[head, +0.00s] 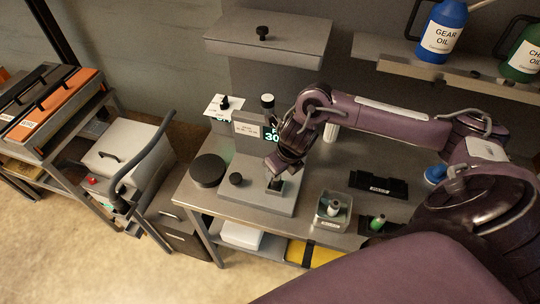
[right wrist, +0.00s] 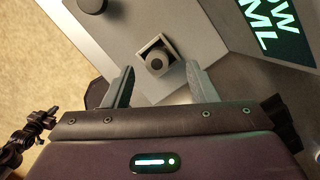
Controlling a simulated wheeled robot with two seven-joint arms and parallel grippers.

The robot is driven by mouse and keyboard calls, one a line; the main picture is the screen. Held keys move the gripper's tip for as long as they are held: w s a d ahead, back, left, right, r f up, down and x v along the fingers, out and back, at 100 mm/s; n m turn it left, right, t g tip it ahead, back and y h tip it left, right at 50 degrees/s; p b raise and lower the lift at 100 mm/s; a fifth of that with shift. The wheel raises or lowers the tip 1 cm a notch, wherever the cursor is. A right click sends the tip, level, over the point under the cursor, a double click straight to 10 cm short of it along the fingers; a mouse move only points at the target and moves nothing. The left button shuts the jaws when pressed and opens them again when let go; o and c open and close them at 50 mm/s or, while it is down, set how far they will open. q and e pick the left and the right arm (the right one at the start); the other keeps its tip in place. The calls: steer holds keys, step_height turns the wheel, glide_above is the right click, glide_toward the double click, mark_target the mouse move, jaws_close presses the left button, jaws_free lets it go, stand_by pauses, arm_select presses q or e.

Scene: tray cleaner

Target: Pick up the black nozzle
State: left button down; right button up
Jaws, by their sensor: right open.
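My right gripper (head: 274,168) reaches down over the grey machine's base plate (head: 226,196). In the right wrist view my right gripper (right wrist: 160,75) is open and empty, its two fingers apart. A dark round piece, which looks like the black nozzle (right wrist: 156,63), stands in a small square grey socket (right wrist: 143,48) just beyond the fingertips and roughly between them. The fingers do not appear to touch it. In the head view this dark piece (head: 276,184) shows just below the gripper and is partly hidden by it. My left gripper is not in view.
A black knob (head: 236,179) and a black round disc (head: 208,170) are left of the gripper. A lit display (head: 271,134) stands behind it. A small clear tray (head: 333,211) and a black holder (head: 379,186) are to the right. Oil bottles (head: 443,32) stand on a shelf above.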

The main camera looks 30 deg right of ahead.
mark_target(276, 181)
steer(key=shift+s+a+f+p, duration=0.1)
steer(key=shift+a+f+p, duration=0.1)
steer(key=shift+f+p, duration=0.75)
steer(key=x, duration=0.3)
steer(key=shift+w, duration=0.4)
steer(key=shift+w+f, duration=0.2)
steer(key=shift+f, duration=0.35)
steer(key=shift+s, duration=0.1)
steer(key=shift+c, duration=0.9)
steer(key=c, duration=0.9)
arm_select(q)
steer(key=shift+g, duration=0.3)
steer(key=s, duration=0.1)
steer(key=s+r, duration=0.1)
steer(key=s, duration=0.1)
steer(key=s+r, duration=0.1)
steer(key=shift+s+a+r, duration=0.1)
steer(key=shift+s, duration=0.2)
arm_select(e)
steer(key=shift+r, duration=0.1)
jaws_close()
